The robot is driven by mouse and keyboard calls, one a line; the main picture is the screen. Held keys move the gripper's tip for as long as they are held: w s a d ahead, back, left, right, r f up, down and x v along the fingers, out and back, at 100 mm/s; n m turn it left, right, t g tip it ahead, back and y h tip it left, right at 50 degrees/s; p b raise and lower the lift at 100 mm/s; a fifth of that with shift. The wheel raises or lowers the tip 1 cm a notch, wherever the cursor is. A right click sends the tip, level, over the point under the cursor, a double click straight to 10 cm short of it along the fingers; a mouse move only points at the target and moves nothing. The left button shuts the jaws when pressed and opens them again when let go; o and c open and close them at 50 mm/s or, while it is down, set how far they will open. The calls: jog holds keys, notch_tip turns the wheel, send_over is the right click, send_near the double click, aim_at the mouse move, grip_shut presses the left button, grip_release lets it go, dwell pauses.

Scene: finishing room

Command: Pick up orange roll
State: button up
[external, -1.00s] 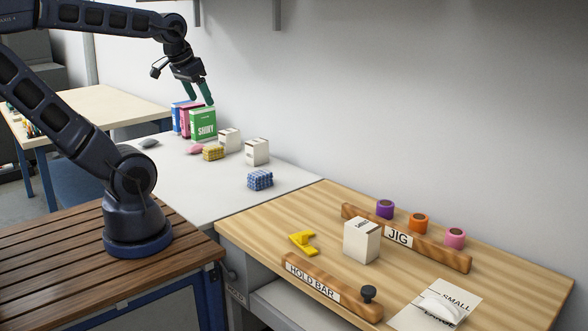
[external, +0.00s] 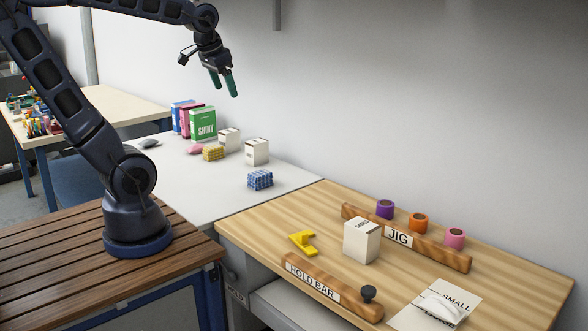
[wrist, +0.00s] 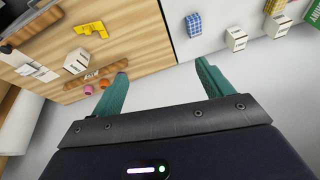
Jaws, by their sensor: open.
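The orange roll (external: 418,222) stands on the wooden table behind the JIG bar (external: 398,237), between a purple roll (external: 385,208) and a pink roll (external: 454,238). In the wrist view the orange roll (wrist: 105,84) shows small beside my left-hand finger. My gripper (external: 224,86) is open and empty, high above the white table and well to the left of the rolls. Its two green fingers are wide apart in the wrist view (wrist: 158,85). The purple roll is partly hidden by a finger there.
A white box (external: 362,240), a yellow angled piece (external: 302,243) and the HOLD BAR (external: 330,287) with a dark knob are on the wooden table.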

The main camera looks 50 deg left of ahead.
jog(key=w+d+m+g, duration=0.1)
jog(key=w+d, duration=0.3)
jog(key=w, duration=0.3)
jog(key=w+d+m, duration=0.2)
jog(key=w+d, duration=0.2)
jog(key=w, duration=0.3)
jog(key=m+g+h, duration=0.2)
jog(key=m, duration=0.5)
send_over(419, 216)
jog(key=s+a, duration=0.1)
notch_tip(419, 216, down, 29)
jog(key=shift+s+f, duration=0.15)
jog(key=shift+f, duration=0.4)
jog(key=f, duration=0.6)
jog(key=w+d+f, duration=0.1)
jog(key=f, duration=0.3)
jog(key=shift+d, duration=0.1)
jog(key=c, duration=1.1)
